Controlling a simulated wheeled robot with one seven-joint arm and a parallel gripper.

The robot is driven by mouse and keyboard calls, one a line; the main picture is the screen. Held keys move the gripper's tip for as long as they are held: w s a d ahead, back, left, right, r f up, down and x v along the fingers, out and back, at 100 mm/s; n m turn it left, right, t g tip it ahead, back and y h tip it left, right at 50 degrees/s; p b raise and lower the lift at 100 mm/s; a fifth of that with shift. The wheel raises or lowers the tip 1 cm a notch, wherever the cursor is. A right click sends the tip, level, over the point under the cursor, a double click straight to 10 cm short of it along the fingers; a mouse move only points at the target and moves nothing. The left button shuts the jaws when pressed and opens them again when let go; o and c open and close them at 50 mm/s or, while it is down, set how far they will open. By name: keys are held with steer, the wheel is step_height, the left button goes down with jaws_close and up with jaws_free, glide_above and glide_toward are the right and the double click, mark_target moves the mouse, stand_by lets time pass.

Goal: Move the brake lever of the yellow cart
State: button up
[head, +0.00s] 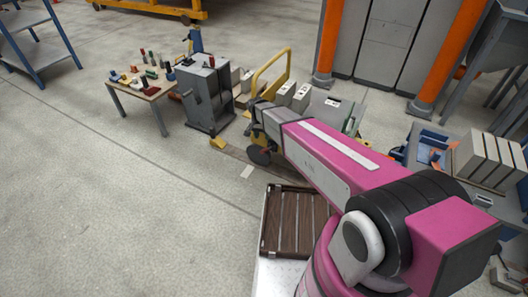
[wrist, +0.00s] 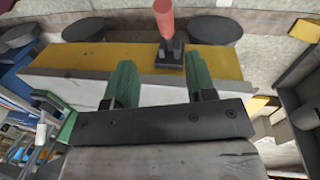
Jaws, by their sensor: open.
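The yellow cart shows in the head view by its yellow push handle (head: 289,64), beyond the end of my arm. In the wrist view its yellow edge (wrist: 85,58) runs across the picture, with dark round wheels beyond it. The brake lever (wrist: 165,20) has a red grip and a black base that sits on the yellow edge. My gripper (wrist: 158,72) has green fingers, spread apart and empty. The lever stands just beyond the fingertips, nearer the right finger; I cannot tell if they touch. In the head view my arm hides the lever and most of the cart.
A grey machine block (head: 208,95) stands left of the cart, beside a small table (head: 140,84) with several coloured parts. A brown slatted panel (head: 290,222) lies in front. The floor at left is clear.

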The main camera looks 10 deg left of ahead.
mark_target(264, 151)
steer(key=f, duration=0.7)
steer(key=d+f, duration=0.1)
steer(key=f, duration=0.3)
steer(key=shift+s, duration=0.25)
jaws_close()
